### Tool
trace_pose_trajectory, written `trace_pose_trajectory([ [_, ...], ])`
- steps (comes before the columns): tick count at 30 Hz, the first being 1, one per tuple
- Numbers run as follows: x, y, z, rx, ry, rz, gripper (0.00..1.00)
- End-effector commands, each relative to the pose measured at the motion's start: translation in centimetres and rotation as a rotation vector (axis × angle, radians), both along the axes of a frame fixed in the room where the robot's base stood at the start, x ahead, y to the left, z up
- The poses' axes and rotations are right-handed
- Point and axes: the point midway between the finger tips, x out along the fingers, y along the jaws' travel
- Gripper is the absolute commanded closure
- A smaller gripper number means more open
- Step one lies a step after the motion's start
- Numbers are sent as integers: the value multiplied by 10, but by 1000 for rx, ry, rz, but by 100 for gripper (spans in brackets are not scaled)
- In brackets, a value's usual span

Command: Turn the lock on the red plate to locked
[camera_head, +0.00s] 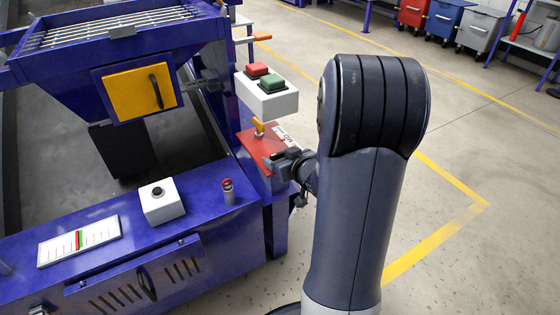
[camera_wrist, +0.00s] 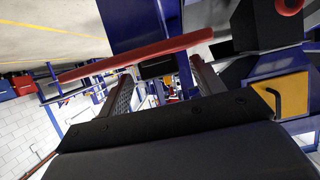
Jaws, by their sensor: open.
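The red plate (camera_head: 252,146) sits on the blue frame below the white button box. A yellow lock knob (camera_head: 258,127) stands up at its far edge, with a white label (camera_head: 281,133) beside it. My gripper (camera_head: 279,158) is at the plate's near right edge, apart from the knob. In the wrist view the red plate (camera_wrist: 135,60) shows nearly edge-on, running across in front of my open, empty gripper (camera_wrist: 162,75). I cannot make out the knob in that view, and the label's writing is too small to read.
The white box (camera_head: 267,97) with red and green buttons hangs just above the plate. A yellow hatch (camera_head: 140,91) with a black handle is at the left. A small white box (camera_head: 161,201) and a red-topped post (camera_head: 228,190) stand on the blue ledge. Floor at the right is clear.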

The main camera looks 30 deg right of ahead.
Motion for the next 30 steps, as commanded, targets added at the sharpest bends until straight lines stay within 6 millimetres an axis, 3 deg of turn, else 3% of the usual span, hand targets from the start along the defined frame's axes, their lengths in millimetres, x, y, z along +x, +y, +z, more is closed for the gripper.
trace_pose_trajectory([
  [12,9,1,-3,0,0,0,36],
  [28,9,0,-3,1,0,0,80],
  [30,9,0,-3,1,0,0,81],
])
